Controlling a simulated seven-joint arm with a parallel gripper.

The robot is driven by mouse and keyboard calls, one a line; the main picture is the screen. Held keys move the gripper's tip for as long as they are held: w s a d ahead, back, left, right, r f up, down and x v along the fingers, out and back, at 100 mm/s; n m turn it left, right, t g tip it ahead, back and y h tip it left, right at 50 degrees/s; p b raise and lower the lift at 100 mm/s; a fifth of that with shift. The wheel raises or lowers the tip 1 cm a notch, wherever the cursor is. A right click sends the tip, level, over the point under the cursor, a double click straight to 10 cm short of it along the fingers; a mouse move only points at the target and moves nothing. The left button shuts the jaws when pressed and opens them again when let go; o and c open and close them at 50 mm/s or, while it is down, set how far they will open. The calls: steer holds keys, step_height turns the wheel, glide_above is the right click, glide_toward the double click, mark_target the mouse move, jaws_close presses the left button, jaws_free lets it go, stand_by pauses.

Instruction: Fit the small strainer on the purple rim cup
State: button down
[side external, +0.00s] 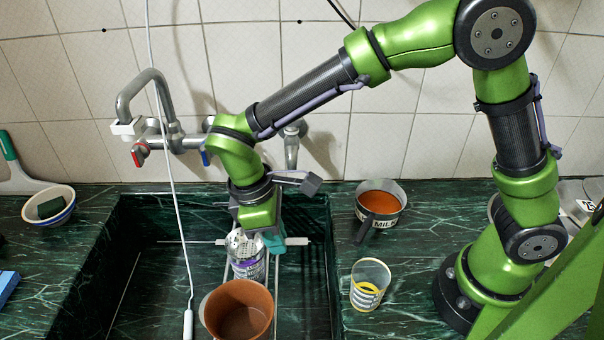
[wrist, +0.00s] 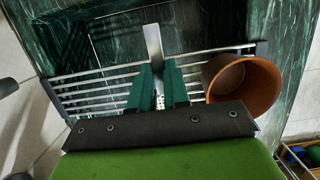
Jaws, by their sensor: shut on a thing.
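My gripper (side external: 273,240) is over the sink, pointing down, with its teal fingers shut on the small strainer. The strainer (side external: 240,243) is pale metal with holes, just left of the fingers in the side view. It appears over the mouth of the purple rim cup (side external: 250,268), a clear glass with a purple band. I cannot tell whether it rests on the rim or hovers above it. In the wrist view, a metal strip (wrist: 154,45) extends past the fingers (wrist: 158,85), and a speckled patch shows between them. The cup is not clearly visible there.
A brown pot (side external: 238,310) stands close in front of the cup, on the sink rack (wrist: 95,85). A white cable (side external: 168,150) hangs at the left. The milk pan (side external: 381,203) and a yellow-banded glass (side external: 368,284) stand right of the sink. A tap (side external: 150,90) rises behind.

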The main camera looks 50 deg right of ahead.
mark_target(255, 249)
steer(key=shift+f, duration=0.45)
steer(key=c, duration=1)
jaws_free()
steer(key=shift+c, duration=0.2)
steer(key=v, duration=1.7)
steer(key=shift+w+f, duration=0.1)
steer(key=shift+w, duration=0.05)
